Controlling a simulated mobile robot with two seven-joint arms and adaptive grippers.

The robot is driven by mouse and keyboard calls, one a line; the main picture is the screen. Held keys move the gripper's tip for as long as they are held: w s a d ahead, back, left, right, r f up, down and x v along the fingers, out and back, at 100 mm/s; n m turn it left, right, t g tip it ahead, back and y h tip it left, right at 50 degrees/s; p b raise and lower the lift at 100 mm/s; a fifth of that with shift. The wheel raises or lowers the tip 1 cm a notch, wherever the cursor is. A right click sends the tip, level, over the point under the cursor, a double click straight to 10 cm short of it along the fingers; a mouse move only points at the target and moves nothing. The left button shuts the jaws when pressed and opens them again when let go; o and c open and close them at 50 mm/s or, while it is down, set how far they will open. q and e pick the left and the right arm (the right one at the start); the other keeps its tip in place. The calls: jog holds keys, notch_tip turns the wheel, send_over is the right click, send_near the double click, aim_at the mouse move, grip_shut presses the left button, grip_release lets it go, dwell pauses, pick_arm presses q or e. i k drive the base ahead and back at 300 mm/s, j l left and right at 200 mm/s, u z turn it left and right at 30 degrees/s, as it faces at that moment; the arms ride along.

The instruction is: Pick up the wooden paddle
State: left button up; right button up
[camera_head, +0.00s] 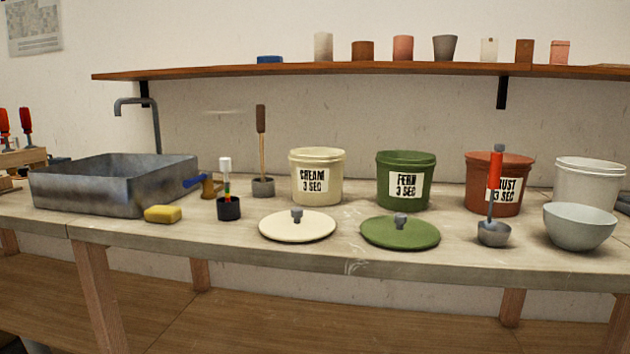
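Neither of my grippers shows in the head view.
A dark cup with a white-topped tool (228,207) stands left of the paddle, near a grey sink (110,188) and yellow sponge (163,214). A cream lid (287,229) and green lid (389,236) lie in front. Green (403,199) and rust (484,200) buckets stand right.

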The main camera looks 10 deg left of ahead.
aim_at(260, 108)
jog(key=i+j+z, duration=0.35)
jog(key=j, duration=0.3)
jog(key=i+j+z, duration=0.15)
jog(key=j, duration=0.15)
jog(key=i+j+z, duration=0.15)
jog(key=j, duration=0.25)
jog(key=k+l, duration=0.05)
